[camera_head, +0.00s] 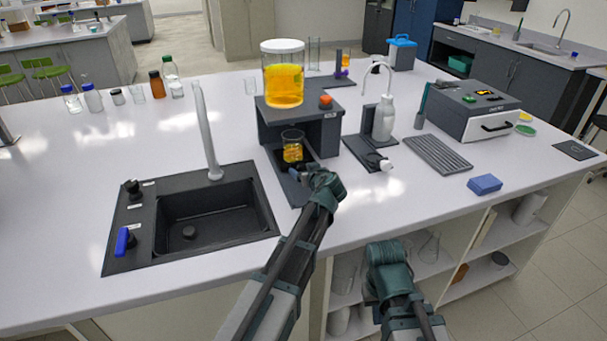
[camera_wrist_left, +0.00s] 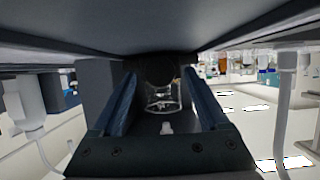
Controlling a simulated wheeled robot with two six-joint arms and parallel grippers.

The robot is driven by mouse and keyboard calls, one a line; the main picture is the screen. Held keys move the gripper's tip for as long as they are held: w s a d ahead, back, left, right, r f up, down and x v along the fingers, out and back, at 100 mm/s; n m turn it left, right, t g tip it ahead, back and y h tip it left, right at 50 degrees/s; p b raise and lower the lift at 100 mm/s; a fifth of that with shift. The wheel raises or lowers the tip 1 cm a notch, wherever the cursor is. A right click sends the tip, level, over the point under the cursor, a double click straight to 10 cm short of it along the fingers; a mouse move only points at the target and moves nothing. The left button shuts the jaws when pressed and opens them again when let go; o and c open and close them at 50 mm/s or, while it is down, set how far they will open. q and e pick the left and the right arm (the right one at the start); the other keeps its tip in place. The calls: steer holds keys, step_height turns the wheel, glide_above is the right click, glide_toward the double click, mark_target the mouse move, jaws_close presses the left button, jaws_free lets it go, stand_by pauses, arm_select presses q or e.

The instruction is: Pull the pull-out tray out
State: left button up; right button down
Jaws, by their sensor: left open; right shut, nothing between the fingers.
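The dark pull-out tray (camera_head: 291,190) reaches forward from under the black rig (camera_head: 325,132), low on the white bench. A small beaker of amber liquid (camera_head: 292,148) stands in the rig's bay. My left gripper (camera_head: 303,156) is at the front of the bay, close to the beaker. In the left wrist view, which looks upside down, my left gripper (camera_wrist_left: 165,100) has its fingers apart, with the clear beaker (camera_wrist_left: 163,97) visible between them. Contact with the tray cannot be made out. My right gripper (camera_head: 386,255) is low, in front of the bench edge; its fingertips are hidden.
A jar of yellow liquid (camera_head: 283,80) stands on the rig. The sink (camera_head: 205,215) with its tall tap is to the left. Open shelves (camera_head: 480,270) are below.

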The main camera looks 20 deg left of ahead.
arm_select(q)
steer(key=shift+w+a+f, duration=0.15)
steer(key=shift+w+a, duration=0.05)
steer(key=shift+w, duration=0.1)
jaws_close()
stand_by(0.4)
stand_by(1.0)
